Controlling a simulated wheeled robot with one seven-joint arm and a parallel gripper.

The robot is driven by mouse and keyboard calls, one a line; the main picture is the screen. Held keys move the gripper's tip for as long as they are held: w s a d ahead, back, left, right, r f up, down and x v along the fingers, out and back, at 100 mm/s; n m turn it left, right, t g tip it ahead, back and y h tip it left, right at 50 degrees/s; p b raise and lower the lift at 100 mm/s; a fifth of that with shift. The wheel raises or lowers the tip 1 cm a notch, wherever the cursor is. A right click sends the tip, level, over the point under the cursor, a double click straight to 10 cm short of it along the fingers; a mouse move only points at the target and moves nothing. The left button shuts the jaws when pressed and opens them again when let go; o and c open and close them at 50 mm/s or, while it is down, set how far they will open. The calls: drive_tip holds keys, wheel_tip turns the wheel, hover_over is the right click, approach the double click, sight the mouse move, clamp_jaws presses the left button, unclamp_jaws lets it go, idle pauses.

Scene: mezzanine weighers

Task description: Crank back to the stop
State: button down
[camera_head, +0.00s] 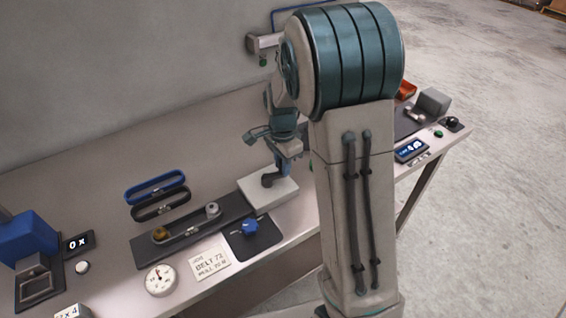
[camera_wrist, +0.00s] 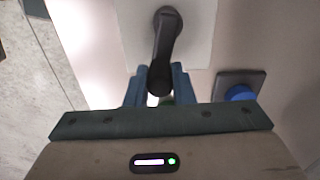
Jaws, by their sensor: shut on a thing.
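A dark crank (camera_wrist: 163,50) sits on a pale flat box; in the wrist view its arm runs from a round hub at the top down between my fingers. My gripper (camera_wrist: 160,95) is shut on the crank's free end, and its blue fingers hide most of the handle there. In the head view the crank (camera_head: 272,179) stands on the white box (camera_head: 262,204), with my gripper (camera_head: 285,168) close above it at the right. The stop cannot be made out in either view.
Left of the box is a dark tray (camera_head: 180,245) with pulleys and a belt. A blue knob (camera_head: 250,226) on a dark mat, a dial (camera_head: 160,279) and a printed card (camera_head: 211,260) lie in front. Blue and black belts (camera_head: 156,187) lie behind. A button block (camera_wrist: 240,93) is beside my gripper.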

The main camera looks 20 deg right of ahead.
drive_tip(key=shift+w, duration=0.1)
drive_tip(key=n, duration=0.1)
drive_tip(key=w+n, duration=0.1)
drive_tip(key=shift+n+b, duration=0.3)
drive_tip(key=shift+b, duration=0.1)
drive_tip(key=n, duration=0.1)
drive_tip(key=w+n, duration=0.1)
drive_tip(key=n, duration=0.1)
drive_tip(key=shift+w+a+n+b, duration=0.1)
drive_tip(key=shift+a+n+b, duration=0.2)
drive_tip(key=shift+a+b, duration=0.1)
drive_tip(key=n, duration=0.1)
drive_tip(key=w+a+n, duration=0.1)
drive_tip(key=n, duration=0.3)
drive_tip(key=shift+w+a+b, duration=0.2)
drive_tip(key=shift+a+b, duration=0.1)
drive_tip(key=shift+b, duration=0.1)
drive_tip(key=n, duration=0.2)
drive_tip(key=a+n, duration=0.1)
drive_tip(key=n, duration=0.1)
drive_tip(key=a+n, duration=0.1)
drive_tip(key=shift+w+r+n, duration=0.1)
drive_tip(key=shift+w+n, duration=0.15)
drive_tip(key=shift+n, duration=0.15)
drive_tip(key=shift+s+a+n, duration=0.1)
drive_tip(key=shift+a+n, duration=0.4)
drive_tip(key=shift+n, duration=0.7)
drive_tip(key=shift+s+a+n, duration=0.1)
drive_tip(key=shift+a+n, duration=0.35)
drive_tip(key=shift+n, duration=0.75)
